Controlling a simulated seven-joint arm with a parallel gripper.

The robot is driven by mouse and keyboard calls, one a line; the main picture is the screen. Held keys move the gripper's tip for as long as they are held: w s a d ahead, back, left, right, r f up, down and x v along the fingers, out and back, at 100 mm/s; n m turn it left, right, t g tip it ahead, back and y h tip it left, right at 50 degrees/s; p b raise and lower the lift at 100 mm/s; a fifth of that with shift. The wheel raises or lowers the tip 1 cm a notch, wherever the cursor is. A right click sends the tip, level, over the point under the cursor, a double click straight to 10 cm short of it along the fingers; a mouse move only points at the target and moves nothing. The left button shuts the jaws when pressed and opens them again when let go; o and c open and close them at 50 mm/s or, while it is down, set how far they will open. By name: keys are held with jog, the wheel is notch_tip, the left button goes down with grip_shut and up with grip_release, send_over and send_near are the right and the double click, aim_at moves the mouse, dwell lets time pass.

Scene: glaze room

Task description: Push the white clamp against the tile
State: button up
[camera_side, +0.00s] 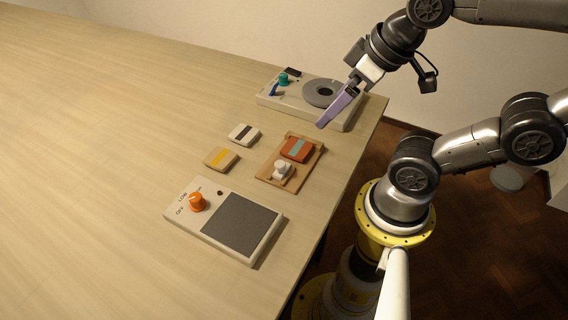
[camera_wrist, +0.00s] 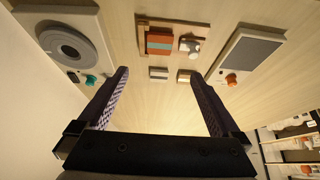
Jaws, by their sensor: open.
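The white clamp (camera_side: 283,170) sits on a wooden board (camera_side: 270,180) with raised edges, in front of the tile in the side view. The tile (camera_side: 296,149) is red-orange with a teal stripe and lies at the board's far end. A gap seems to show between clamp and tile in the wrist view, where the clamp (camera_wrist: 191,43) is right of the tile (camera_wrist: 160,41). My gripper (camera_side: 322,124) is raised above the table, beyond the board. In the wrist view my gripper (camera_wrist: 163,84) has its fingers wide apart with nothing between them.
A device with a round grey disc (camera_side: 322,93) and teal knob stands behind the board. A device with a grey pad (camera_side: 240,222) and orange knob stands in front. Two small blocks, one black-striped (camera_side: 244,134), one yellow-striped (camera_side: 221,158), lie left. The table's left side is clear.

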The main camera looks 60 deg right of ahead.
dwell(0.3)
jog(key=c, duration=0.4)
jog(key=shift+s+m, duration=0.2)
jog(key=shift+m, duration=0.5)
jog(key=shift+c, duration=1.2)
jog(key=shift+r+m, duration=0.3)
jog(key=shift+m, duration=0.4)
notch_tip(320, 180, up, 2)
jog(key=m+g, duration=0.6)
send_over(280, 163)
notch_tip(280, 163, down, 13)
jog(key=shift+f, duration=0.2)
